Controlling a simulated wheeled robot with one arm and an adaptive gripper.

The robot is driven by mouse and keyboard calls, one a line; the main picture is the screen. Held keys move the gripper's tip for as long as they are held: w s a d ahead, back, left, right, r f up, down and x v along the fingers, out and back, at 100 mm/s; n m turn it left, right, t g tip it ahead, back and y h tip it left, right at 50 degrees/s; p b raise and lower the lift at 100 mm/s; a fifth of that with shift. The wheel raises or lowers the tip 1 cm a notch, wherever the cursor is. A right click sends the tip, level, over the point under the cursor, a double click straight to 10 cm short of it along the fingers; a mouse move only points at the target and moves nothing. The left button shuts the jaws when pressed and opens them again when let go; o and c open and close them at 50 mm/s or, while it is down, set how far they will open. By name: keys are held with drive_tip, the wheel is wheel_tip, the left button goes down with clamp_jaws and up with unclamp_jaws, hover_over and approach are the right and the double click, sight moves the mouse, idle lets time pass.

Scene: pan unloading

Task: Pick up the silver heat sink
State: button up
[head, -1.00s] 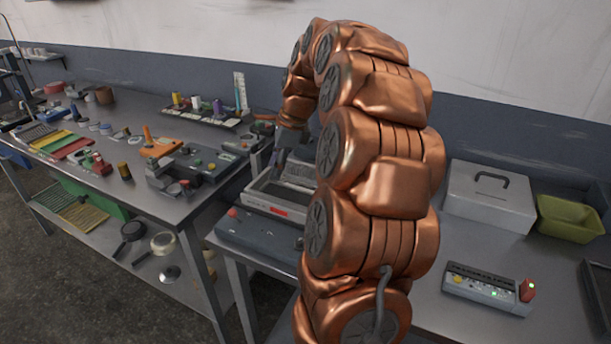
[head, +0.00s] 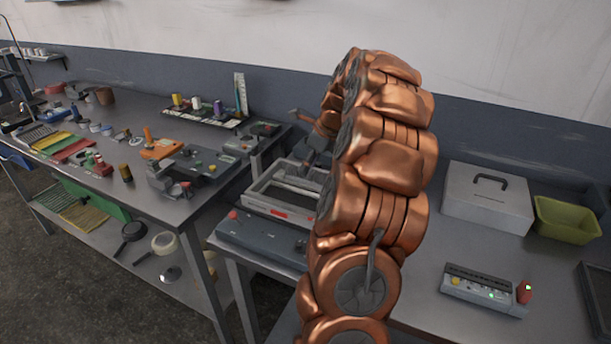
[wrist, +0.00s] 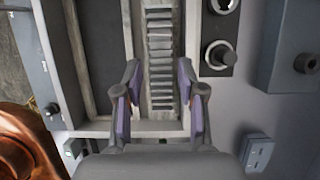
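The silver heat sink (wrist: 160,62) is a long finned strip lying in a pale-framed pan (wrist: 128,50). My gripper (wrist: 158,103) is open in the wrist view, with one purple-padded finger on each side of the heat sink's near end. Gaps show between the pads and the fins; I cannot tell how deep the fingertips reach. In the head view the pan (head: 251,196) sits on the near bench, partly hidden behind my copper arm. The gripper is over its far right part, its fingertips hard to see.
A grey box with a handle (head: 487,204) and a green bin (head: 566,220) stand on the right. A control box (head: 484,291) lies in front of them. A dark knob (wrist: 219,54) is close right of my gripper. The left bench (head: 110,190) is crowded with parts.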

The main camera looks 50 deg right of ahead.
drive_tip(key=shift+p+x, duration=0.4)
drive_tip(key=shift+x, duration=1.4)
drive_tip(key=shift+s+f, duration=0.1)
drive_tip(key=shift+c, duration=0.4)
clamp_jaws()
